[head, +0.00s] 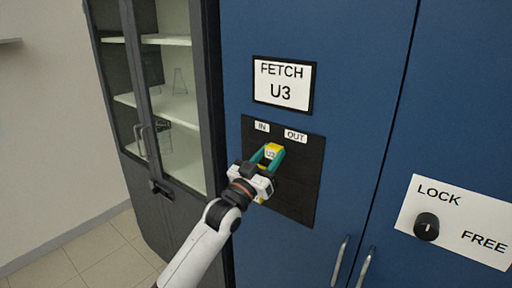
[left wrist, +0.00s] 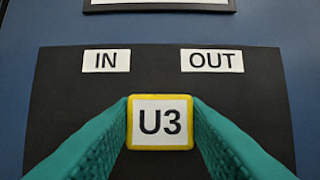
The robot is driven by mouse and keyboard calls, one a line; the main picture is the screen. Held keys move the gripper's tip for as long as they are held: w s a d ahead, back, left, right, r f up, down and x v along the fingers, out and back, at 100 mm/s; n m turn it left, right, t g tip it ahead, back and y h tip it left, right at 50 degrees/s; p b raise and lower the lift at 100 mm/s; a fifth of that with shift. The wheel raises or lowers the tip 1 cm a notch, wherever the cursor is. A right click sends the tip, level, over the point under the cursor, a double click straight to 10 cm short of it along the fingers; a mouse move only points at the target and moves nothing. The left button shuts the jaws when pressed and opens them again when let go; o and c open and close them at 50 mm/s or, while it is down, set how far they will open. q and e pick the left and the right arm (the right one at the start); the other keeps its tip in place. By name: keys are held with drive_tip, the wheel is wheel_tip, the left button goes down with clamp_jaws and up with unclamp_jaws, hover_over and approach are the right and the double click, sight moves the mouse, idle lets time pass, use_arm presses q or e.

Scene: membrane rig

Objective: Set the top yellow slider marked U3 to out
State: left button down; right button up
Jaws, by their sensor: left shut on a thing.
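The yellow slider marked U3 (head: 272,153) is on a black panel (head: 300,205) on the blue cabinet front. The left wrist view shows the slider (left wrist: 160,121) below and between the IN label (left wrist: 106,61) and the OUT label (left wrist: 212,61), about midway. My left gripper (head: 270,155) is shut on the slider, with a teal finger against each side. In the head view the IN label (head: 262,127) and OUT label (head: 296,135) sit above the gripper. A bit of yellow (head: 262,200) shows below the gripper, mostly hidden. My right gripper is not in view.
A framed sign reading FETCH U3 (head: 284,84) hangs above the panel. At right are a LOCK/FREE plate (head: 460,222) with a black knob (head: 427,227) and two door handles (head: 353,262). A glass-door cabinet (head: 165,110) stands at left.

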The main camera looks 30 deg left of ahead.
sight(296, 152)
use_arm(q)
drive_tip(key=d, duration=0.5)
drive_tip(key=shift+s+d+p, duration=0.15)
drive_tip(key=shift+s+p, duration=0.05)
drive_tip(key=shift+p, duration=0.2)
drive_tip(key=shift+f, duration=0.1)
drive_tip(key=c, duration=1.3)
unclamp_jaws()
drive_tip(key=o, duration=0.3)
drive_tip(key=shift+o, duration=0.6)
drive_tip(key=shift+d, duration=0.15)
